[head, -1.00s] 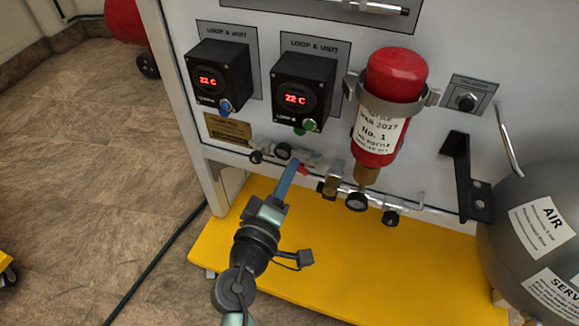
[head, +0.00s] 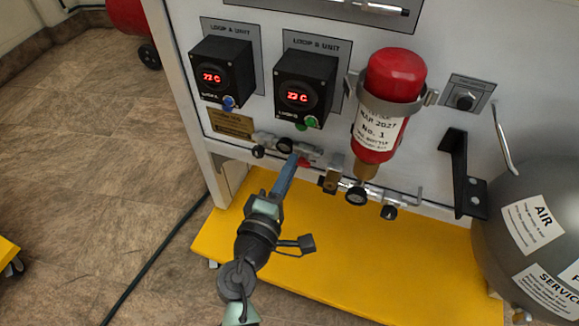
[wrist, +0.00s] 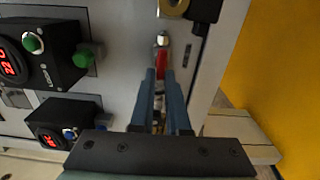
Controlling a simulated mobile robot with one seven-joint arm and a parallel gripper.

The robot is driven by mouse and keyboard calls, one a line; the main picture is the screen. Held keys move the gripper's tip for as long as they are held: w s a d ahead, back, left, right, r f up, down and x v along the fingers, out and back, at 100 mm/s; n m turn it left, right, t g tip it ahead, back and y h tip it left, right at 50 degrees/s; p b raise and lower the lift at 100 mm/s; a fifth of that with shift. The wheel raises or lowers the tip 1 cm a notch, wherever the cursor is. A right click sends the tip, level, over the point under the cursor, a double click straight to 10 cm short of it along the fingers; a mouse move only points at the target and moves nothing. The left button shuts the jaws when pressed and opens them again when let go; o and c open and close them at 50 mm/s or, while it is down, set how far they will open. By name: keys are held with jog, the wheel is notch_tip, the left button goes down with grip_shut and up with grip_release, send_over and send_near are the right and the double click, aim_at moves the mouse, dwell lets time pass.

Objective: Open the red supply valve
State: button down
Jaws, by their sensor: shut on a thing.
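The red supply valve's handle (head: 304,162) shows as a small red piece on the pipework low on the panel, below the loop B unit. My gripper (head: 292,158) reaches up to it with its blue fingers. In the wrist view the red handle (wrist: 161,64) lies at the tips of the two fingers (wrist: 160,76), which are shut on it. The fingers hide part of the valve, and its exact angle is hard to tell.
The loop A unit (head: 222,72) and loop B unit (head: 304,88) sit above. A grey air tank (head: 500,235) stands right. A yellow platform (head: 340,265) lies below.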

jog(key=c, duration=0.9)
grip_release()
jog(key=shift+s, duration=0.1)
jog(key=p+v, duration=0.2)
jog(key=v, duration=1.1)
